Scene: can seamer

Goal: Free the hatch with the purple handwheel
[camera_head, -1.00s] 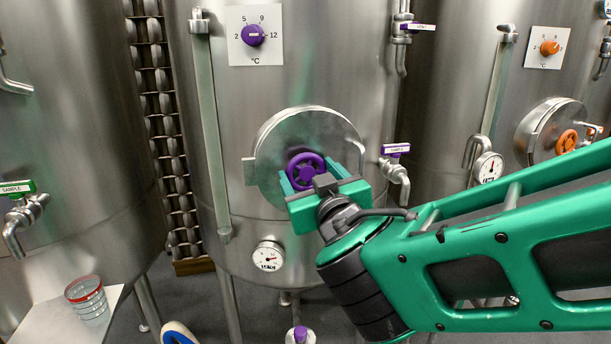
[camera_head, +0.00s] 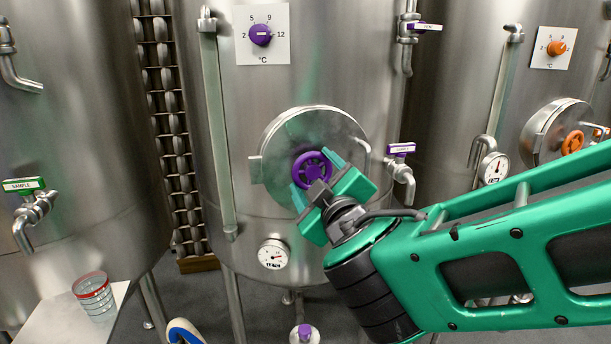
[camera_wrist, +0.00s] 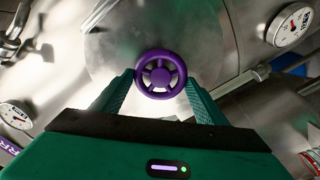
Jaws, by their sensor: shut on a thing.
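The purple handwheel (camera_head: 312,169) sits at the middle of the round steel hatch (camera_head: 284,138) on the centre tank. My gripper (camera_head: 318,172) is at the hatch, with its green fingers shut on the rim of the handwheel from two sides. In the wrist view the handwheel (camera_wrist: 161,74) shows between the two fingertips, its spokes and hub clear. The hatch (camera_wrist: 110,60) lies flat behind it and looks closed against the tank. My gripper is tilted around the wheel's axis in the head view.
A purple-tagged tap (camera_head: 401,168) sticks out right of the hatch. A gauge (camera_head: 272,254) is below it. A hatch with an orange handwheel (camera_head: 572,142) is on the right tank. A glass (camera_head: 94,296) stands on a white surface at lower left.

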